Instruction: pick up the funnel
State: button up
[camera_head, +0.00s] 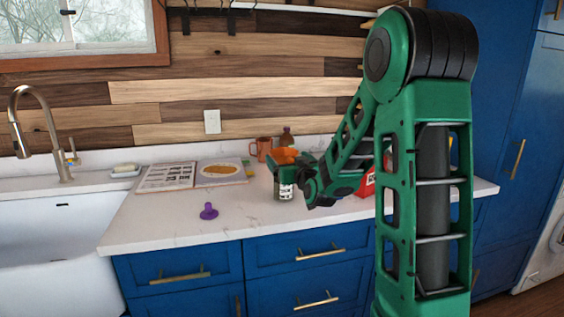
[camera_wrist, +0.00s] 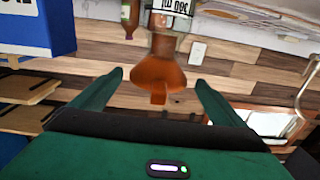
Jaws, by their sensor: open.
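An orange funnel (camera_head: 284,156) sits on top of a small glass jar (camera_head: 284,188) with a white label, near the back of the counter. In the wrist view the scene is upside down; the funnel (camera_wrist: 160,73) shows its flared cone and a small tab, with the jar (camera_wrist: 172,8) beyond it. My gripper (camera_wrist: 159,78) is open, one green finger on each side of the funnel in the picture. I cannot tell whether the cone is between the fingertips or just ahead. In the head view my gripper (camera_head: 304,184) is beside the jar, its fingers partly hidden.
An orange mug (camera_head: 263,149) and brown bottle (camera_head: 287,137) stand behind the jar. A red box (camera_head: 367,184) is behind my arm.

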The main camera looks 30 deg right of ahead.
jog(key=shift+x, duration=1.25)
jog(key=c, duration=0.9)
jog(key=shift+c, duration=0.3)
jog(key=shift+r, duration=0.2)
